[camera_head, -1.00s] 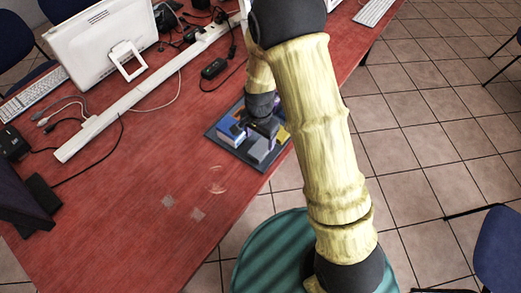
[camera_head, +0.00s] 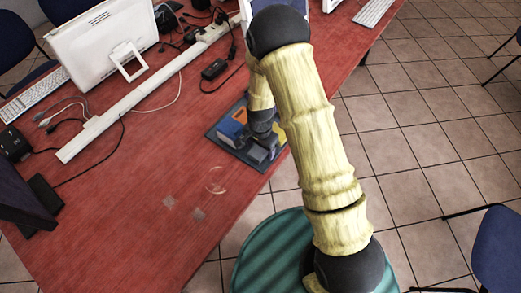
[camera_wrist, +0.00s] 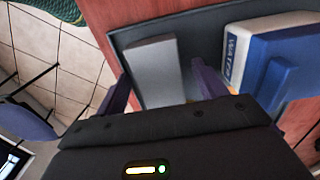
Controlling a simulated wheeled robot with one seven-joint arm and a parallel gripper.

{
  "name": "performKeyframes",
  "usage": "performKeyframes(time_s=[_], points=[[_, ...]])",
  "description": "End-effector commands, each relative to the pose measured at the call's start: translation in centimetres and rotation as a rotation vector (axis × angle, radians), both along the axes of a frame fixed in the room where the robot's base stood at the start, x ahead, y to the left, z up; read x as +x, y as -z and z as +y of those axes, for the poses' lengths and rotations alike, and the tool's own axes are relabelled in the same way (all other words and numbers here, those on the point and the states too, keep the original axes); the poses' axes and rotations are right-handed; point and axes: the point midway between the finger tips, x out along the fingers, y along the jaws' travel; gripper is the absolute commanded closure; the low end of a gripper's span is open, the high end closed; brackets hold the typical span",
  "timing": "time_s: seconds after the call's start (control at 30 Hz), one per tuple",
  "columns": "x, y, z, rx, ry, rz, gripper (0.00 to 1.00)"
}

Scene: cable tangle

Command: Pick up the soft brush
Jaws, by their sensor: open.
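My gripper (camera_wrist: 162,78) is open, with a dark finger on each side of a light grey block (camera_wrist: 156,66) in the wrist view. The block lies on a dark grey tray (camera_wrist: 124,38); I cannot tell whether the fingers touch it. In the head view the gripper's end is low over the tray (camera_head: 222,143) at the table's right edge and hides part of what lies there. I make out no bristles or handle, so I cannot tell which thing is the soft brush.
A blue and white lettered box (camera_wrist: 262,52) stands on the tray right of the gripper. Red table (camera_head: 130,200) is clear at the front. A white cable trunking (camera_head: 120,112), a black adapter (camera_head: 214,69), cables and a white monitor (camera_head: 100,45) lie further left and back.

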Motion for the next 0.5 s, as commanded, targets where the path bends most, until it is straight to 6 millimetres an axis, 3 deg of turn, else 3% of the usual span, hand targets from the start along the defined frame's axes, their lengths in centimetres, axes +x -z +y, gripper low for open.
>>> performKeyframes(time_s=[0.5], points=[[-0.01,0.67,0.00,0.000,0.001,0.000,0.29]])
